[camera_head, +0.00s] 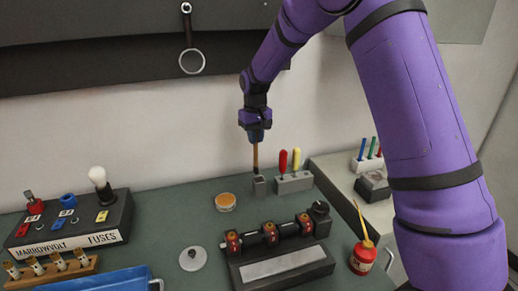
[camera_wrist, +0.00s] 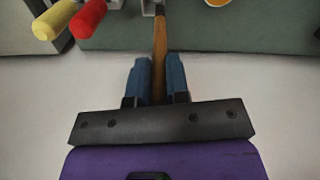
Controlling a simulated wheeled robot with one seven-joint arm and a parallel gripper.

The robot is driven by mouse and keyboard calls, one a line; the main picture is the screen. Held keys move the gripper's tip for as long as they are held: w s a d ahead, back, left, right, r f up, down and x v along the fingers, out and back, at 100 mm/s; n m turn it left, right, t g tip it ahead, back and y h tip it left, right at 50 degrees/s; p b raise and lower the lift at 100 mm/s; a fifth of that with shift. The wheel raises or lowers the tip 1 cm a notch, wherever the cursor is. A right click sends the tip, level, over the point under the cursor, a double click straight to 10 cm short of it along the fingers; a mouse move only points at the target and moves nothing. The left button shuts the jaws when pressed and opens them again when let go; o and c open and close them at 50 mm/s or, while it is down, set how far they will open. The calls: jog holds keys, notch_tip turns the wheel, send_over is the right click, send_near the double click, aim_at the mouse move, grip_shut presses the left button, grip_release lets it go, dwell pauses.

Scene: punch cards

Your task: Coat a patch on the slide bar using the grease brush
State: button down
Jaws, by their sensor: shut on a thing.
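My gripper (camera_head: 256,134) is shut on the wooden handle of the grease brush (camera_head: 255,158). The handle runs between the blue fingers in the wrist view (camera_wrist: 160,45). The brush stands upright, its lower end in a small grey holder (camera_head: 259,185), and its bristles are hidden. What looks like the slide bar is a flat pale grey strip (camera_head: 284,265) on the front of a dark machine (camera_head: 285,240), well below and right of my gripper.
A grey stand with red and yellow screwdrivers (camera_head: 294,184) is close to the holder's right. A red oil can (camera_head: 363,257) stands right of the machine. A fuse box (camera_head: 70,226), blue tray (camera_head: 95,281) and grey disc (camera_head: 193,259) lie left. Green bench between tin and fuse box is clear.

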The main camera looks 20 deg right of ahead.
jog(key=s+a, duration=0.2)
jog(key=a, duration=1)
notch_tip(320, 180, down, 7)
jog(key=shift+r, duration=0.15)
jog(key=shift+d+f, duration=0.1)
jog(key=shift+f, duration=0.5)
dwell(1.9)
notch_tip(320, 180, up, 7)
dwell(0.9)
dwell(0.5)
